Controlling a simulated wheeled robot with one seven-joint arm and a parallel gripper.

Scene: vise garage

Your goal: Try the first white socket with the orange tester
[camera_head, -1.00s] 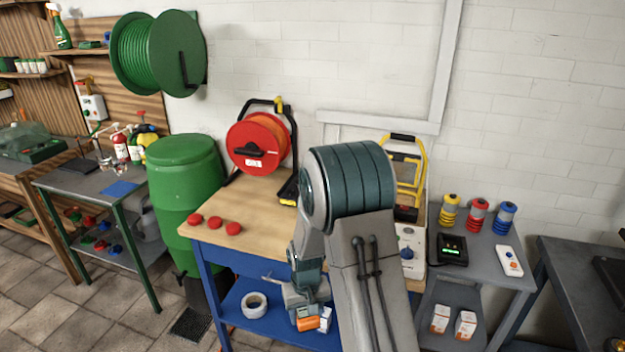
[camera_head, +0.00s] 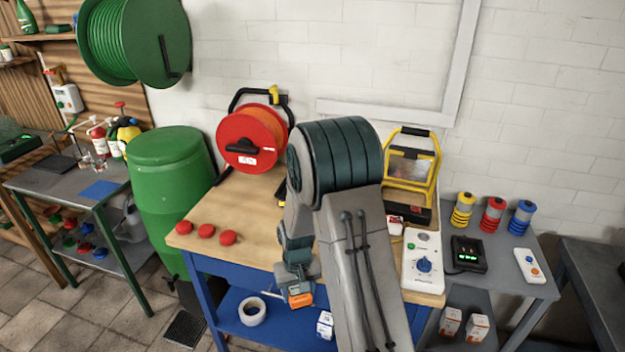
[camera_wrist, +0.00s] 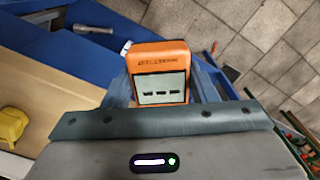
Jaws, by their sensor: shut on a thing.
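The orange tester (camera_wrist: 173,57) has a pale display with dark marks and is held between the two fingers of my gripper (camera_wrist: 160,88). In the head view the tester (camera_head: 300,299) is at the end of my arm, in front of the workbench's edge and over its blue lower shelf. My gripper (camera_head: 297,284) is shut on it there. I cannot make out a white socket for certain. A white box with a blue knob (camera_head: 423,261) stands on the bench's right end. My arm hides the bench's middle.
Red caps (camera_head: 206,231) lie along the bench's left. A red cable reel (camera_head: 251,140) and a yellow work lamp (camera_head: 412,170) stand behind. A tape roll (camera_head: 252,312) and a small white box (camera_head: 325,324) are on the lower shelf (camera_head: 228,318). A green barrel (camera_head: 170,190) stands left.

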